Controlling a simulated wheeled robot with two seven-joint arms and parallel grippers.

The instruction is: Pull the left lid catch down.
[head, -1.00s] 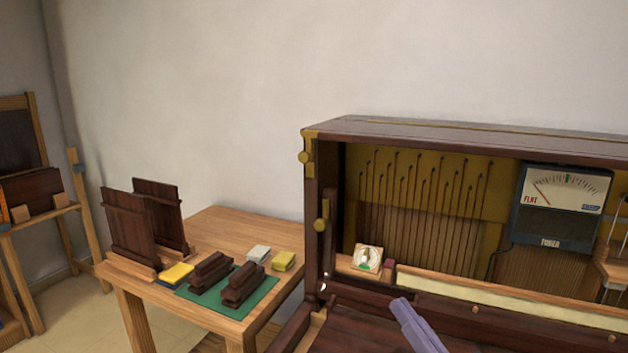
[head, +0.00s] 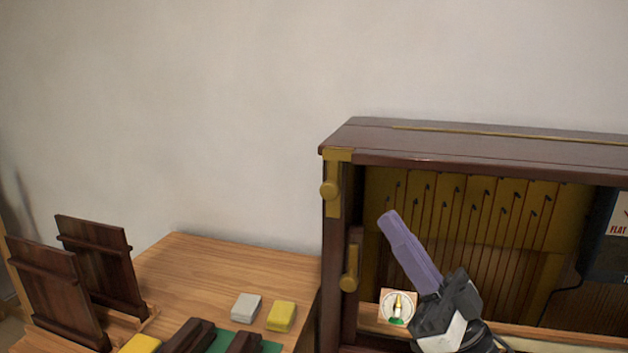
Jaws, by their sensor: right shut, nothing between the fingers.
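A brass catch with a round knob (head: 331,186) sits at the top left corner of the dark wooden piano case (head: 480,146), just under its lid edge. It looks upright. A second brass plate with a knob (head: 350,271) is lower, on an inner post. My right gripper (head: 388,219), with purple fingers, is shut and empty. It is raised in front of the case's open front, its tip to the right of and a little below the upper catch, apart from it in the picture. My left gripper is not in view.
A small round dial (head: 397,307) on a square base sits inside the case near my gripper. A tuner meter (head: 605,240) is at the right edge. The wooden side table (head: 210,265) at left holds dark panels (head: 95,258), a grey block (head: 246,307) and a yellow block (head: 281,316).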

